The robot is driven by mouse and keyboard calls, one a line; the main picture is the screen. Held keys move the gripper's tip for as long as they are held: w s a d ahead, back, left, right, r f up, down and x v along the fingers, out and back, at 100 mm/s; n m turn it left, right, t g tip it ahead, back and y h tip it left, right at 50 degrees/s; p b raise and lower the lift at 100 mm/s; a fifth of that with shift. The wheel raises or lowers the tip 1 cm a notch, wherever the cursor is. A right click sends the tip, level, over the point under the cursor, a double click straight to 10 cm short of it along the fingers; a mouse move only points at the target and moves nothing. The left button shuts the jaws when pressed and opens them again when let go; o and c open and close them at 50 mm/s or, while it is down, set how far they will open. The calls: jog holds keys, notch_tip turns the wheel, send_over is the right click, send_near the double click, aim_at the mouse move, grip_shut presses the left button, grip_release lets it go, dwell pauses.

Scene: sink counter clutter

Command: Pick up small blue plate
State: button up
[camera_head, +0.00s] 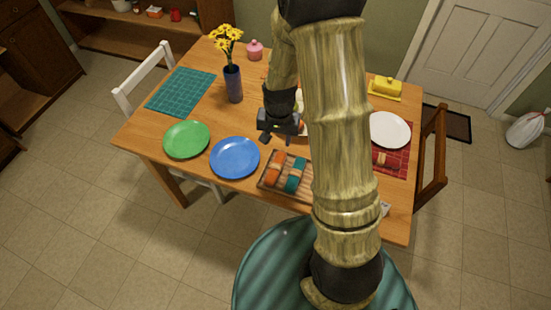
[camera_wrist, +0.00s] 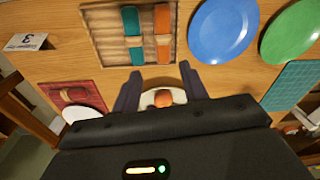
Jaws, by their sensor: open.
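The blue plate (camera_head: 235,158) lies flat on the wooden table near its front edge in the head view, between the green plate and a tray. It also shows in the wrist view (camera_wrist: 222,30) at the top, right of centre. My gripper (camera_head: 281,136) is above the table, to the right of the blue plate and apart from it. In the wrist view my gripper (camera_wrist: 160,88) has its fingers spread, with a white dish holding an orange round thing (camera_wrist: 163,99) visible below between them. Nothing is held.
A green plate (camera_head: 186,139) lies left of the blue one. A wooden tray (camera_head: 270,185) with orange and teal rolled items lies to its right. A vase of yellow flowers (camera_head: 234,84) stands behind.

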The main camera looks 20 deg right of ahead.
jog(key=w+f+m+p, duration=0.2)
jog(key=p, duration=0.1)
jog(key=shift+w+a+f+g, duration=0.1)
jog(key=shift+w+f+g, duration=0.2)
jog(key=shift+g, duration=0.1)
jog(key=b, duration=0.9)
send_over(276, 166)
jog(key=f, duration=1.2)
jog(key=shift+a+f, duration=0.1)
jog(key=shift+a, duration=0.1)
notch_tip(276, 166, down, 5)
jog(key=b, duration=0.4)
jog(key=shift+d+f, duration=0.1)
jog(key=shift+f, duration=0.05)
